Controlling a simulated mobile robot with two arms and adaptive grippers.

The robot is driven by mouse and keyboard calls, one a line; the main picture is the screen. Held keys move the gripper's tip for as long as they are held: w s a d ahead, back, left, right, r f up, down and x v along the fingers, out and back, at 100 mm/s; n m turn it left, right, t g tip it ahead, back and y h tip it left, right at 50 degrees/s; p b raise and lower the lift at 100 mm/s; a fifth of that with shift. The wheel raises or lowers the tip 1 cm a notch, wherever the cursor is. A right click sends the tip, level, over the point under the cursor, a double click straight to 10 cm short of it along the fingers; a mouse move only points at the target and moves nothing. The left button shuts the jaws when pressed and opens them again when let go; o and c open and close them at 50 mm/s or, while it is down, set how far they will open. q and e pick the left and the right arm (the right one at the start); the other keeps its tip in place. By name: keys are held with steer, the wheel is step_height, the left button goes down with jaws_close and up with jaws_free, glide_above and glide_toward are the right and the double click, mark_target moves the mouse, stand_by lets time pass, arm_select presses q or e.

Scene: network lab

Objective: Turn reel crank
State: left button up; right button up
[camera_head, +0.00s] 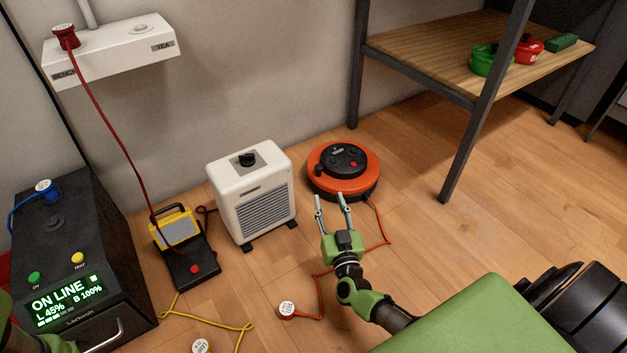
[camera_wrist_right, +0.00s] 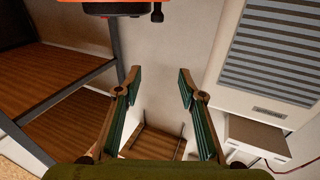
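The orange cable reel (camera_head: 368,178) with a black hub lies on the floor beside the heater. A small dark knob on its top (camera_head: 320,170) looks like the crank. My right gripper (camera_head: 330,197) is open and empty, its two fingers pointing at the reel's near side; contact is not visible. In the right wrist view the open fingers (camera_wrist_right: 158,74) frame no object, and the reel's orange edge (camera_wrist_right: 115,7) is cut off at the top, with a dark knob (camera_wrist_right: 157,13) beneath it. Green parts of my left arm show at the lower left; its fingers are not clear.
A white heater (camera_head: 250,190) stands left of the reel. A metal-legged shelf (camera_head: 430,60) holds green and red reels. The black power unit (camera_head: 70,240), a yellow lamp (camera_head: 176,228) and loose cables are at left. A white socket strip (camera_head: 110,50) is on the wall.

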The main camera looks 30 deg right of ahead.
steer(key=a+r+t+y+p, duration=0.1)
steer(key=a+r+t+p, duration=0.2)
steer(key=r, duration=1)
steer(key=a, duration=0.2)
steer(key=shift+s+a, duration=0.3)
steer(key=shift+a, duration=0.1)
